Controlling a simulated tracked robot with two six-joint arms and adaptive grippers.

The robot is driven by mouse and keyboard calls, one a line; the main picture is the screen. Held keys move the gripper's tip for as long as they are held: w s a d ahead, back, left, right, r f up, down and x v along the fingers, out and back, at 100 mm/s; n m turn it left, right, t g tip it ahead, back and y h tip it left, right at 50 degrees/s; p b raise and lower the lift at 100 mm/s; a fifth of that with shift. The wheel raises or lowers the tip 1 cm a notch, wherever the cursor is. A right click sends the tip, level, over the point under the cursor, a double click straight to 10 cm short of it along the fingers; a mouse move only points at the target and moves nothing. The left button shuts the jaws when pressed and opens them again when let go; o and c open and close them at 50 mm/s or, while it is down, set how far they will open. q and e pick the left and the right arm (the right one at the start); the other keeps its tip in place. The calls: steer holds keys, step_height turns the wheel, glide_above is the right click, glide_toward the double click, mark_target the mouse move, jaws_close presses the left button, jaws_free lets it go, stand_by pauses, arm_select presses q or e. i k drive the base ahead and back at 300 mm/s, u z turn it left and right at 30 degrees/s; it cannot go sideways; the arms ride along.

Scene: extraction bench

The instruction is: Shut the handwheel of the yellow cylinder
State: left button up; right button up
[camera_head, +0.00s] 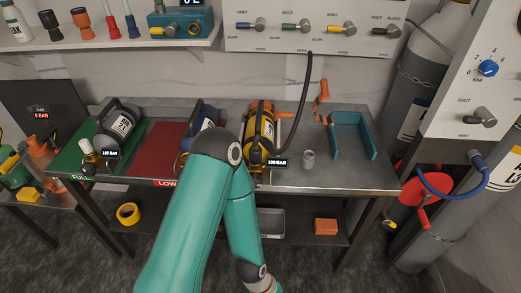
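The yellow cylinder (267,127) lies on the metal bench with its black carry handle up. A small display (277,162) at its front end reads about 100 BAR. Its valve end faces me, but the handwheel is too small and dark to make out, so I cannot tell how far it is turned. One teal arm of mine, seemingly the left, rises from the bottom, bends just left of the yellow cylinder and runs back down. Its gripper is below the picture edge. My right arm and gripper do not show.
A blue cylinder (205,114) is partly behind my arm near a red mat (155,150). A black cylinder (117,127) lies on a green mat (73,162). A black hose (303,95) hangs beside the yellow cylinder.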

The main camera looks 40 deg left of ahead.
mark_target(258, 180)
steer(key=z, duration=1.2)
steer(key=i, duration=0.15)
steer(key=u, duration=2.9)
steer(key=k, duration=1.05)
steer(key=z, duration=1.15)
steer(key=i, duration=0.8)
steer(key=u, duration=0.6)
